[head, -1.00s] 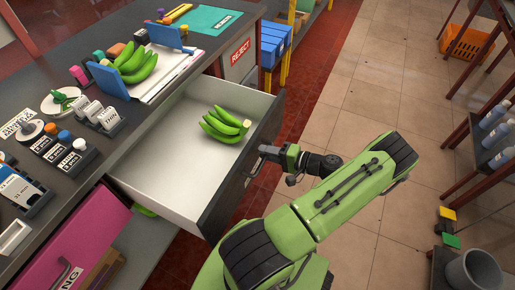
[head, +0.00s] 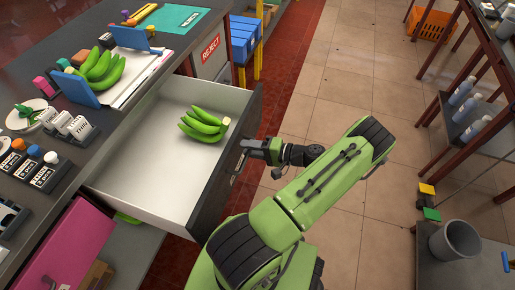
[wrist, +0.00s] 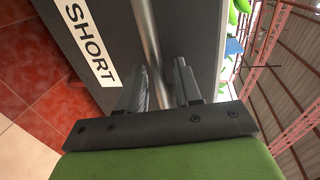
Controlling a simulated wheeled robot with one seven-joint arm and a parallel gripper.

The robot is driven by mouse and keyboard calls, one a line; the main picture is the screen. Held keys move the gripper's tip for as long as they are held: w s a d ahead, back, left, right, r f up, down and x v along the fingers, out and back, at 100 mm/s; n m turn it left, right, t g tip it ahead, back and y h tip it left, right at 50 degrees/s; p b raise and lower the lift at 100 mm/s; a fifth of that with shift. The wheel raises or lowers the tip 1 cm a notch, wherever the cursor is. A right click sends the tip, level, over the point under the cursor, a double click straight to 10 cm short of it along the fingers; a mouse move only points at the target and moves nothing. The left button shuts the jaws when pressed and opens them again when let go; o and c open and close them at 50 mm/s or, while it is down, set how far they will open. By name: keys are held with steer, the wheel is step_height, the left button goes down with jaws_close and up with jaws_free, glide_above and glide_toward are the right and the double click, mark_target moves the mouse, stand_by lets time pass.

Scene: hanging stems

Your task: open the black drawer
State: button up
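The black drawer (head: 213,199) is pulled well out of the dark counter, with a grey-white inside. A bunch of green bananas (head: 204,124) lies in it near the front. Its black front carries a metal bar handle (head: 236,168). My gripper (head: 246,151) is at that handle, outside the front. In the wrist view the handle bar (wrist: 150,40) runs between the two fingers of my gripper (wrist: 163,85), which look shut on it. The drawer front (wrist: 112,20) there bears a "SHORT" label (wrist: 90,42). The exact finger contact is partly hidden.
A pink drawer (head: 68,245) sits lower left. The counter top holds more bananas (head: 101,67) and several small items. A rack (head: 470,85) stands right, with a grey bin (head: 455,240) below it. Tiled floor (head: 330,90) is clear between counter and rack.

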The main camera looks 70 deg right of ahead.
steer(key=p+v, duration=0.2)
steer(key=v, duration=1.3)
steer(key=shift+s, duration=0.3)
steer(key=shift+a, duration=0.1)
